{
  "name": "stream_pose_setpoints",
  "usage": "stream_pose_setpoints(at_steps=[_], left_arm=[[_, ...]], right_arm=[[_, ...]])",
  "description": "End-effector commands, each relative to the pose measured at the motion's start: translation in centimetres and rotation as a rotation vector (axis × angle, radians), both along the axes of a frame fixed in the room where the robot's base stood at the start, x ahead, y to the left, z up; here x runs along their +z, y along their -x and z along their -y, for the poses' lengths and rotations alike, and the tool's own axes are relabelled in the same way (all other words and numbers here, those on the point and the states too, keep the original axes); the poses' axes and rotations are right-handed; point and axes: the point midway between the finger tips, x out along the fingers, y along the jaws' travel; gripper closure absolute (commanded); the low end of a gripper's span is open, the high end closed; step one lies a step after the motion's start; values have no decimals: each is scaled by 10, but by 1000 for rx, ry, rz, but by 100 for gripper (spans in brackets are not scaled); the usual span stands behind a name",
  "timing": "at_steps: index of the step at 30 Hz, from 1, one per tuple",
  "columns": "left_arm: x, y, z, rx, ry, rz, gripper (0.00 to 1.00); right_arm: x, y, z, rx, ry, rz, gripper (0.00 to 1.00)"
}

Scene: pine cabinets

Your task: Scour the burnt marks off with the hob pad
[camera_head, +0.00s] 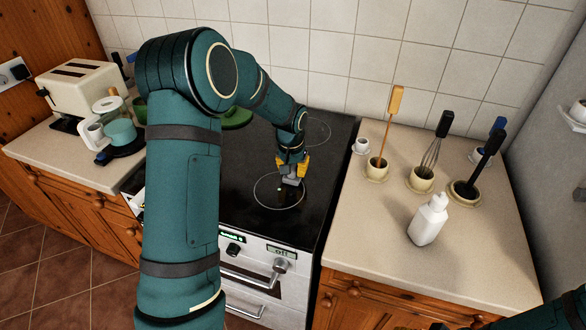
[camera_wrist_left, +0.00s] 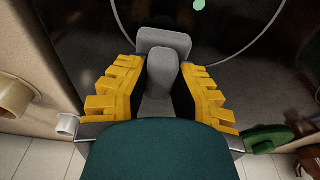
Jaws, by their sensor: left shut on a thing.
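My left gripper (camera_head: 292,165) has yellow fingers and is over the front right ring of the black hob (camera_head: 240,165). It is shut on the grey hob pad (camera_head: 290,182), low at the hob surface; I cannot tell if the pad touches it. In the left wrist view, the gripper (camera_wrist_left: 160,88) has its fingers on both sides of the pad's grey grip (camera_wrist_left: 165,75), with the wider pad head beyond. A small pale green spot (camera_wrist_left: 199,4) lies inside the ring, just past the pad. No dark burnt marks can be made out on the black surface.
A white bottle (camera_head: 428,220) stands on the right counter, with utensils in pots (camera_head: 422,179) and a small cup (camera_head: 361,146) behind. A green pan or lid (camera_head: 237,118) is at the hob's back left. A toaster (camera_head: 82,88) and coffee maker (camera_head: 119,132) crowd the left counter.

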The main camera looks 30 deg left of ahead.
Motion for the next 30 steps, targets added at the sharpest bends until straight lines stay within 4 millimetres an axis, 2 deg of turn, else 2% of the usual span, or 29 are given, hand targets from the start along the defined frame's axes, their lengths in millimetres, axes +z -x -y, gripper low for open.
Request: stream_pose_setpoints(at_steps=[1,2,13,18,30], left_arm=[[20,-1,-1,0,-1,5,100],[29,-1,-1,0,-1,7,100],[74,-2,-2,-1,-1,3,100],[82,-2,-3,-1,-1,2,100],[80,-2,-3,-1,0,2,100]], right_arm=[[11,-2,0,-4,1,4,53],[14,-3,1,-5,2,7,53],[46,-14,3,-24,7,31,53],[51,-16,3,-28,8,36,53],[50,-16,3,-28,8,35,53]])
